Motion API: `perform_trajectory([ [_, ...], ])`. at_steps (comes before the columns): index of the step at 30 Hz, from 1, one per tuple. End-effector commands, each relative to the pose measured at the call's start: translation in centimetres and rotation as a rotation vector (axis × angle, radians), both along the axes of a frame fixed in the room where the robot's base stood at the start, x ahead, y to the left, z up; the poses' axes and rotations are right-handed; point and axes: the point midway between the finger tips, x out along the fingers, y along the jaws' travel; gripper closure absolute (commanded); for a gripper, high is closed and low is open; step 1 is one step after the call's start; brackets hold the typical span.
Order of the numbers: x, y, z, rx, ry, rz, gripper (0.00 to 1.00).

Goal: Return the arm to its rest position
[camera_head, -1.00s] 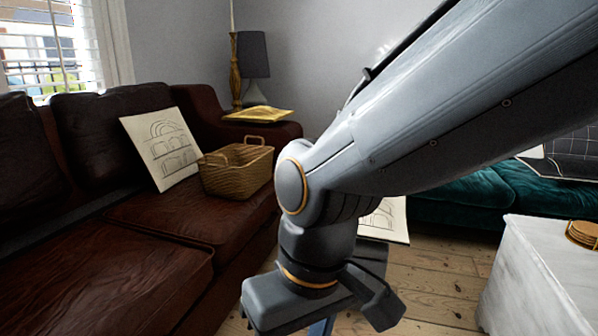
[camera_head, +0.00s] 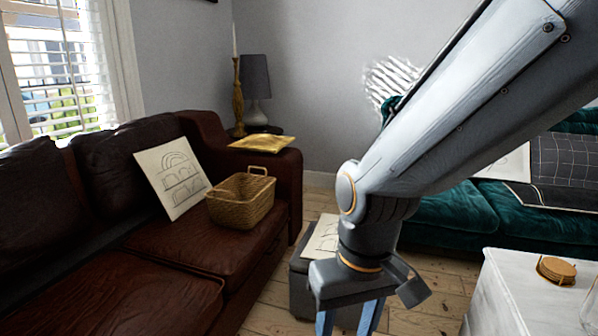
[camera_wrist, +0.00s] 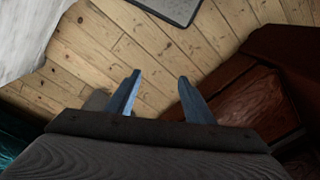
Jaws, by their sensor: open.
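My gripper (camera_head: 350,318) hangs at the lower middle of the head view, pointing down, with my arm reaching in from the upper right. Its two blue fingers stand apart, and their tips are cut off by the bottom edge. In the wrist view my gripper (camera_wrist: 158,88) is open and empty, with bare floorboards (camera_wrist: 140,50) showing between and beyond the fingers. No object touches the fingers.
A brown leather sofa (camera_head: 170,250) fills the left, bearing a wicker basket (camera_head: 242,203) and a drawing board (camera_head: 173,178). A grey box (camera_head: 302,290) with a paper sits behind my gripper. A white table (camera_head: 525,290) with coasters (camera_head: 556,269) is at right; a teal sofa (camera_head: 450,210) stands behind.

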Motion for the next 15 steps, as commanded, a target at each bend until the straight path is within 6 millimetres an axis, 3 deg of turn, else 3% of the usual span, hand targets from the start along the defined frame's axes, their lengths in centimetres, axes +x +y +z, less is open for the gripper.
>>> perform_trajectory([
  [1, -0.2, -0.8, 1.8, -0.005, 0.003, -0.023, 0.52],
  [15, -1.0, -7.5, 10.4, -0.044, 0.021, -0.197, 0.52],
])
